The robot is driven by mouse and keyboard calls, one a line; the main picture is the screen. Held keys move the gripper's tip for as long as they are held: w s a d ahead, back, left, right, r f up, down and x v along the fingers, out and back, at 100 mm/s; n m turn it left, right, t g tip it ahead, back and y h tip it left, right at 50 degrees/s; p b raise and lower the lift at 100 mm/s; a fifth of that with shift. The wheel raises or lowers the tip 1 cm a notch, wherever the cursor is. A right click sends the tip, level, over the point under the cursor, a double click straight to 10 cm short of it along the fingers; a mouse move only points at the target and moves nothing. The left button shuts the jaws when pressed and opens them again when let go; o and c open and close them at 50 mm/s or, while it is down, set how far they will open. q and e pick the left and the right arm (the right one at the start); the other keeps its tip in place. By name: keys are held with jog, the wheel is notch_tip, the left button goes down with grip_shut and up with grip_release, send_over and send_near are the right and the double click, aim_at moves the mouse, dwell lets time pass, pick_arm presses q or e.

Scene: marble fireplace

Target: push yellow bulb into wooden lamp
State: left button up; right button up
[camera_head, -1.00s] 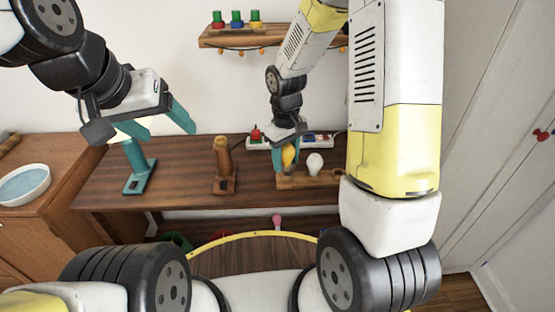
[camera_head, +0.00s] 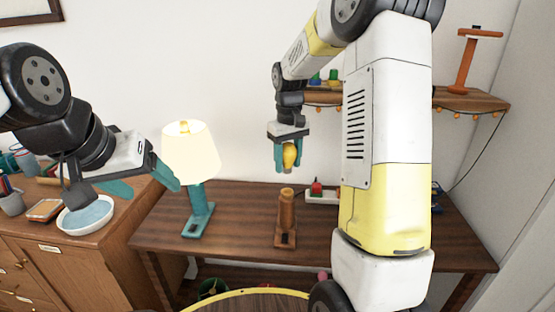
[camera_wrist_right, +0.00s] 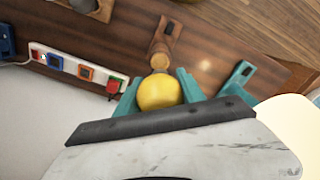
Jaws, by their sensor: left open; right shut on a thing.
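In the right wrist view the yellow bulb (camera_wrist_right: 159,92) sits between the teal fingers of the right gripper (camera_wrist_right: 158,88). The wooden lamp (camera_wrist_right: 163,45) shows just beyond it, its top end near the bulb's edge in the picture. My left gripper (camera_head: 145,190) is open and empty at the left, near the teal lamp.
A teal lamp (camera_head: 197,215) with a lit shade stands left of the wooden lamp. A power strip (camera_head: 322,196) with a red plug lies behind the wooden lamp. A white bowl (camera_head: 88,215) is on the left cabinet. A wall shelf (camera_head: 470,99) hangs at the right.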

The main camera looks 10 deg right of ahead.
aim_at(288, 172)
jog(key=shift+f, duration=0.15)
jog(key=shift+f, duration=2.75)
jog(key=shift+f, duration=1.65)
dwell(0.5)
jog(key=o, duration=1.4)
